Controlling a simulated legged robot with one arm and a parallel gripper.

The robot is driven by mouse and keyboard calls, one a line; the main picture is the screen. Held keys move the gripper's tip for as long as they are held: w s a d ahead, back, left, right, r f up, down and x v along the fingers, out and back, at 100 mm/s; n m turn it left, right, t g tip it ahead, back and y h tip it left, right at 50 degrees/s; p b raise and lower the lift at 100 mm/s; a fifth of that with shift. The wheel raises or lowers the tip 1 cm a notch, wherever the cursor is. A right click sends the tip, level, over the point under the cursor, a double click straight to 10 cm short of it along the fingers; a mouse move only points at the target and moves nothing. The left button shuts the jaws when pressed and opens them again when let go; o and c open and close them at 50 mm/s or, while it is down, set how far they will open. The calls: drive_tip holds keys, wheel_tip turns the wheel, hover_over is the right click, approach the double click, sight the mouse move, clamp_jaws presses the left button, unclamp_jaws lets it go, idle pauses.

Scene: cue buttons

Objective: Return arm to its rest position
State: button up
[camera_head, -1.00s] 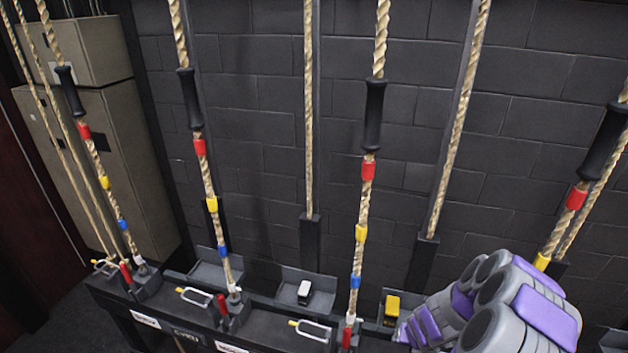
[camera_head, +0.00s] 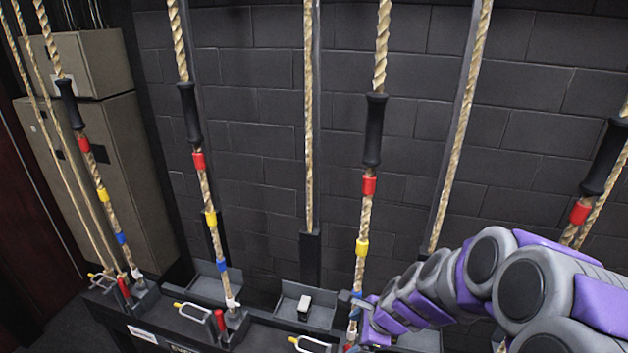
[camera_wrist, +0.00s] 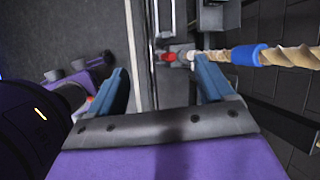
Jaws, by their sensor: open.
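My arm, grey and purple, reaches in from the lower right of the head view. Its end, with my gripper (camera_head: 364,318), is beside the lower part of the middle-right rope (camera_head: 364,215), over the rail. In the wrist view my gripper (camera_wrist: 165,85) shows two blue fingers spread wide apart with nothing held between them. A rope (camera_wrist: 290,57) with a blue band (camera_wrist: 249,55) runs out to the right, beyond the right finger. The white and red fittings at the rope's lower end show between the fingers, farther off.
Several ropes with black grips and coloured bands rise from a black rail (camera_head: 265,338). A small box (camera_head: 304,307) sits in a tray on it. Locking levers with yellow-tipped handles (camera_head: 195,311) line the front. A dark block wall (camera_head: 560,120) stands behind, grey cabinets (camera_head: 115,170) at left.

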drive_tip(key=s+a+r+n+g, duration=0.2)
drive_tip(key=s+r+n, duration=0.5)
drive_tip(key=s+n, duration=0.4)
drive_tip(key=s+d+r+n+g+h, duration=0.1)
drive_tip(key=s+d+n, duration=0.1)
drive_tip(key=s, duration=0.4)
drive_tip(key=s+d+r+n+g+h, duration=0.1)
drive_tip(key=s+d+r+n, duration=0.1)
drive_tip(key=s, duration=0.4)
drive_tip(key=s+d+r+n+g+h, duration=0.1)
drive_tip(key=s+d+n+h, duration=0.1)
drive_tip(key=s+n, duration=0.2)
drive_tip(key=s, duration=0.2)
drive_tip(key=shift+s+r, duration=0.3)
drive_tip(key=shift+s, duration=0.05)
drive_tip(key=shift+d, duration=0.1)
